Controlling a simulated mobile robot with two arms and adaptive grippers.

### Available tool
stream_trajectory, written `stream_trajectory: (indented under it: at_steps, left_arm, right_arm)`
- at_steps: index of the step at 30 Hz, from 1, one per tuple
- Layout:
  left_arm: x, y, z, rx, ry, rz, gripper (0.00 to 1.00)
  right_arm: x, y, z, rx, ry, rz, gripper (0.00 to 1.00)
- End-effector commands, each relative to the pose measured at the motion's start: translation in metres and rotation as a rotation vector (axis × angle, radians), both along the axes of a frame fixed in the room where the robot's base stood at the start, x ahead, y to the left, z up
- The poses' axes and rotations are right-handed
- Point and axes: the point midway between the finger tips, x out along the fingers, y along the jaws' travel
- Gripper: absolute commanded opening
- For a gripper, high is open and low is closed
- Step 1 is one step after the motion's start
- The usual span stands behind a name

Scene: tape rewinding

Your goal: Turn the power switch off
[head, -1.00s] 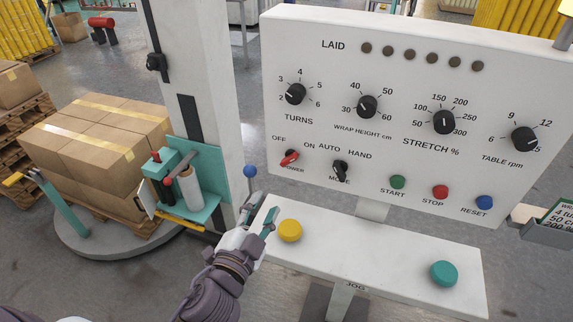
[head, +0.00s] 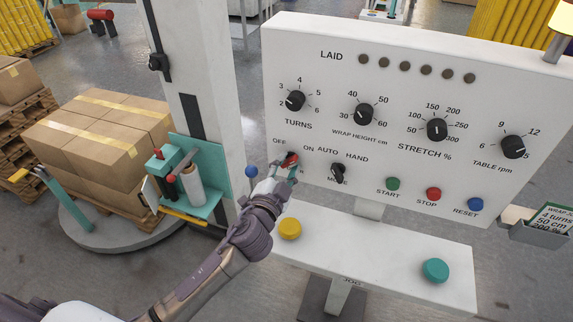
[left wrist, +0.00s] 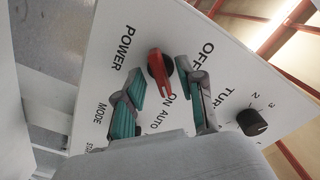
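The power switch is a red knob (head: 291,159) at the lower left of the white panel, below the OFF and ON labels. In the left wrist view the red knob (left wrist: 160,72) has its narrow end pointing toward ON. My left gripper (head: 286,170) is at the knob in the head view, partly covering it and the POWER label. In the left wrist view its teal-padded fingers (left wrist: 165,92) are open, one on each side of the knob, with gaps showing. I cannot tell how deep the knob sits between them. My right gripper is not in view.
The black mode knob (head: 338,172) is right of the switch, and the turns knob (head: 295,100) is above. A white shelf with a yellow button (head: 290,229) and a teal button (head: 435,270) juts out below. A blue ball-topped lever (head: 251,172) stands to the left.

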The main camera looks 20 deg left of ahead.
Motion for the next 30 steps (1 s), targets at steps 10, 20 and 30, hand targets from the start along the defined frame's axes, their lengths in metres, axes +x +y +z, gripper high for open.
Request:
stream_trajectory:
  at_steps: [10,20,30]
  left_arm:
    - [-0.0001,-0.0001,-0.0002,0.000,0.000,0.000,0.14]
    - [-0.0003,-0.0002,-0.0006,-0.003,0.001,-0.001,0.00]
    - [-0.0002,-0.0003,-0.0021,-0.123,0.004,0.002,0.00]
  right_arm:
    - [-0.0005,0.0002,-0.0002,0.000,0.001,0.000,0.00]
    - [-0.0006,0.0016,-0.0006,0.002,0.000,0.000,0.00]
    - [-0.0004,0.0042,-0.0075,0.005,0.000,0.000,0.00]
